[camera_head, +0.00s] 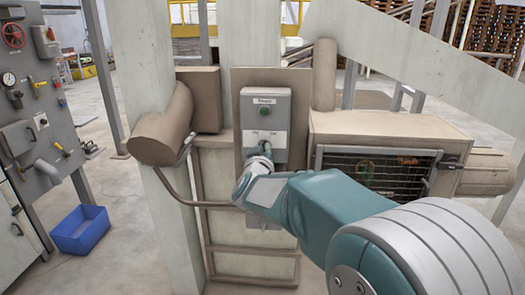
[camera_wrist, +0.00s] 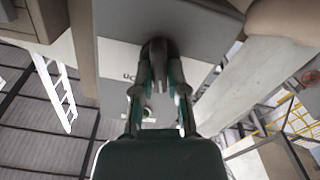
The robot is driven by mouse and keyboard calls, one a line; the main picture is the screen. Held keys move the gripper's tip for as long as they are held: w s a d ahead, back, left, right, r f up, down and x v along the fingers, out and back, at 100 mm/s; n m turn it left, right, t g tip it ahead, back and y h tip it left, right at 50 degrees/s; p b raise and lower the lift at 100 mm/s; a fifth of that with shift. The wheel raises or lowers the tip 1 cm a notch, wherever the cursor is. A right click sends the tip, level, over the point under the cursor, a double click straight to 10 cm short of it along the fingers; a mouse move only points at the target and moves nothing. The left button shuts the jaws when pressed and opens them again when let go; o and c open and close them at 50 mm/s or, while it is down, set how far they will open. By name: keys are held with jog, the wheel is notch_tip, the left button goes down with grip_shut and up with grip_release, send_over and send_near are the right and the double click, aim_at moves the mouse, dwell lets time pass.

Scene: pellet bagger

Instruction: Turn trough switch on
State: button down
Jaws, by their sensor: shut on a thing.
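The trough switch box (camera_head: 277,103) is a grey box with a small label and a green button or lamp (camera_head: 264,111), mounted on a brown panel. My gripper (camera_head: 265,150) is at the lower part of the box, at the end of my teal arm. In the wrist view my gripper (camera_wrist: 158,82) is shut on a dark switch knob (camera_wrist: 158,48) that sticks out from the grey box face (camera_wrist: 205,50). The fingers hide part of the knob, so its exact turn position cannot be told. Part of a white label shows beside it.
A brown motor housing (camera_head: 163,125) and a bent pipe (camera_head: 190,202) stand left of the box. A caged unit (camera_head: 375,128) stands on the right. A grey control panel (camera_head: 35,100) and a blue bin (camera_head: 80,230) are at the far left, with open floor between.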

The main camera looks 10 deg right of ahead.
jog(key=shift+d+f+m, duration=0.1)
jog(key=shift+d+m, duration=0.05)
jog(key=shift+m, duration=4.65)
jog(key=c, duration=0.7)
grip_release()
jog(key=shift+w, duration=0.1)
jog(key=shift+o, duration=0.2)
jog(key=v, duration=1.2)
